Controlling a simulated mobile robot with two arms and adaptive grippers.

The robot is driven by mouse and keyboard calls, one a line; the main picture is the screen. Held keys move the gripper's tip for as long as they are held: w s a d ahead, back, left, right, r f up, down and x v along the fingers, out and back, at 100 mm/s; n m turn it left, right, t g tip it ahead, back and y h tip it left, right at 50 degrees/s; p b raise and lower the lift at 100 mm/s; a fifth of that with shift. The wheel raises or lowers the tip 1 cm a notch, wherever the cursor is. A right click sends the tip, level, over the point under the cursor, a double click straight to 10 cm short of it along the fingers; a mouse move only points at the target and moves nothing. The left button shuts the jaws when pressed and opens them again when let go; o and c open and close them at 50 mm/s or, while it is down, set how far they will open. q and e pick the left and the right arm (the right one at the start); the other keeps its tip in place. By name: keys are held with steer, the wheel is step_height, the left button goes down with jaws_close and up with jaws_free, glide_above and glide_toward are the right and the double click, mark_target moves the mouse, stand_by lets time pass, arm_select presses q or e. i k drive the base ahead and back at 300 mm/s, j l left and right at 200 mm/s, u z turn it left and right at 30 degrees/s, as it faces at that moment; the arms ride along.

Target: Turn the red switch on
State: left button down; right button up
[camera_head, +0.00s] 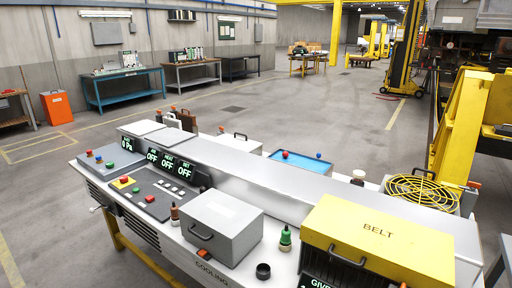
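A long control console (250,182) stands in front of me. A red mushroom-shaped knob on a yellow plate (124,180) and a smaller red knob (150,198) sit at its left end. A red ball-shaped knob (285,154) stands on a blue-topped box farther back. I cannot tell which of these is the red switch. Three small displays (168,161) behind the left panel read OFF. Neither of my grippers is in view.
A grey box with a handle (222,222) and a yellow box marked BELT (378,238) stand on the console. A green-topped bottle-like knob (285,239) is between them. A yellow fan guard (422,190) is at right. Open floor (210,108) lies behind the console.

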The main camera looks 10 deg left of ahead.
mark_target(124, 178)
steer(key=u, duration=1.4)
steer(key=i+z, duration=0.1)
steer(key=z, duration=0.45)
steer(key=i+j+z, duration=0.75)
steer(key=i+j, duration=0.15)
steer(key=j, duration=0.15)
